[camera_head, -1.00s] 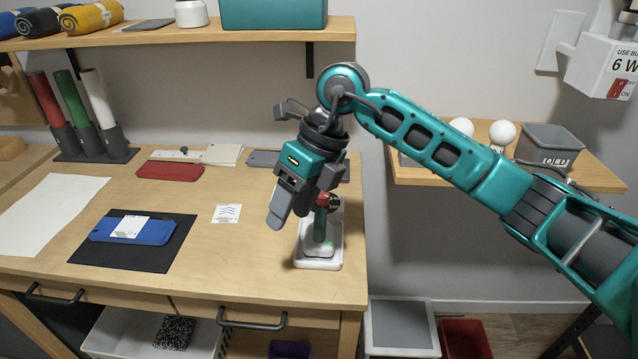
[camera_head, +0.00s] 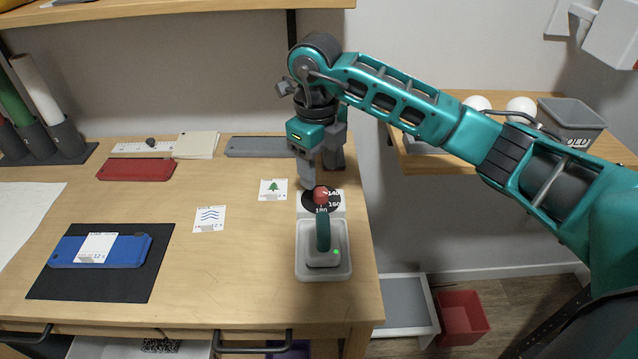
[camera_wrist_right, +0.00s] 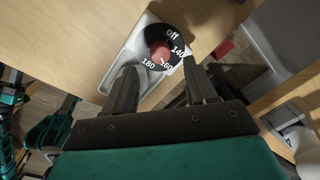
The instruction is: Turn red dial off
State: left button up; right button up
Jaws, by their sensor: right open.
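The red dial (camera_head: 320,196) sits on a black disc at the back of a white device near the table's right edge. In the head view the numbers 140, 160 and 180 show on the disc. In the right wrist view the red knob (camera_wrist_right: 160,54) lies ahead between the fingertips, and "off", 140, 160 and 180 can be read. My right gripper (camera_head: 308,184) points down just behind and left of the dial. Its jaws (camera_wrist_right: 158,72) are open with nothing held; whether a finger touches the dial cannot be told. My left gripper is not in view.
The device's teal handle (camera_head: 323,232) stands upright in front of the dial, beside a green light. A tree card (camera_head: 273,189) and a wave card (camera_head: 209,218) lie to the left. A grey bar (camera_head: 262,147) lies behind. The table's front middle is clear.

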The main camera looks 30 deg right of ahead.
aim_at(320, 191)
notch_tip(320, 191, down, 4)
jog(key=shift+f, duration=0.6)
jog(key=shift+w, duration=0.1)
jog(key=shift+d, duration=0.1)
grip_shut()
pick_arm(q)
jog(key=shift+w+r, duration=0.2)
